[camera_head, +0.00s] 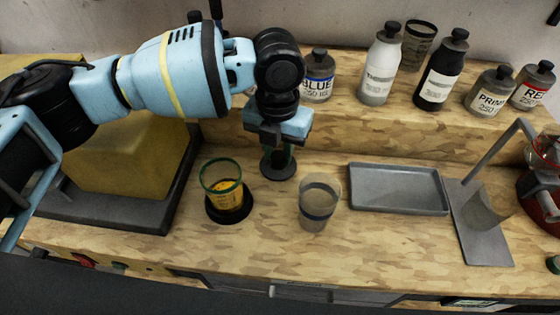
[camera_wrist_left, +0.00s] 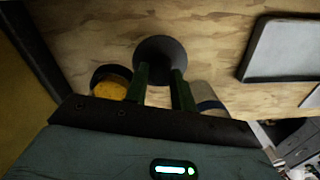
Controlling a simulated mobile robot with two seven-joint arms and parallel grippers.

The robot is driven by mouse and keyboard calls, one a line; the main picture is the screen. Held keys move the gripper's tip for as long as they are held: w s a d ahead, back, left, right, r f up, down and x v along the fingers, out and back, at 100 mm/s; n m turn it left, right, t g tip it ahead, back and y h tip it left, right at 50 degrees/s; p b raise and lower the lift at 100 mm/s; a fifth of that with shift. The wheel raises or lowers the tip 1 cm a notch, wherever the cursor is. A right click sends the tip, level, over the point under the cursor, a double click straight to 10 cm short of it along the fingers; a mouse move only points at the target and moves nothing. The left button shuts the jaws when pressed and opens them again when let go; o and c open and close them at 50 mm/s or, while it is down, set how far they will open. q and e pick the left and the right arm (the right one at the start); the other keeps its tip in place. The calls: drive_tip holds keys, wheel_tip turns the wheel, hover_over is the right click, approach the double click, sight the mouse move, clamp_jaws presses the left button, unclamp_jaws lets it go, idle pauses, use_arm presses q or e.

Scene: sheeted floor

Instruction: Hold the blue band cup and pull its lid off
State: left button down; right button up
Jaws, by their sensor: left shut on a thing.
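The blue band cup (camera_head: 319,203) is a clear, greyish cup with a blue band, upright on the wooden bench with its top uncovered. It also shows in the left wrist view (camera_wrist_left: 207,97), partly hidden by my gripper. My left gripper (camera_head: 278,158) points down behind and left of the cup, its green fingers shut on a dark grey round lid (camera_head: 278,170). The lid is apart from the cup; I cannot tell whether it touches the bench. In the left wrist view, the lid (camera_wrist_left: 160,47) lies beyond the fingertips (camera_wrist_left: 160,76). My right gripper is not in view.
A green-rimmed cup with yellow-orange contents (camera_head: 226,197) stands left of the blue band cup. A grey tray (camera_head: 398,207) lies to the right, beside a grey stand (camera_head: 482,235). Several bottles, one labelled BLUE (camera_head: 318,80), line the raised shelf. The bench in front is mostly clear.

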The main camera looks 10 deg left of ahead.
sight(278, 155)
use_arm(q)
drive_tip(key=shift+f, duration=1.85)
drive_tip(key=shift+f, duration=0.1)
drive_tip(key=c, duration=1.2)
unclamp_jaws()
drive_tip(key=shift+o, duration=0.2)
wheel_tip(278, 155, up, 12)
drive_tip(key=shift+r, duration=0.1)
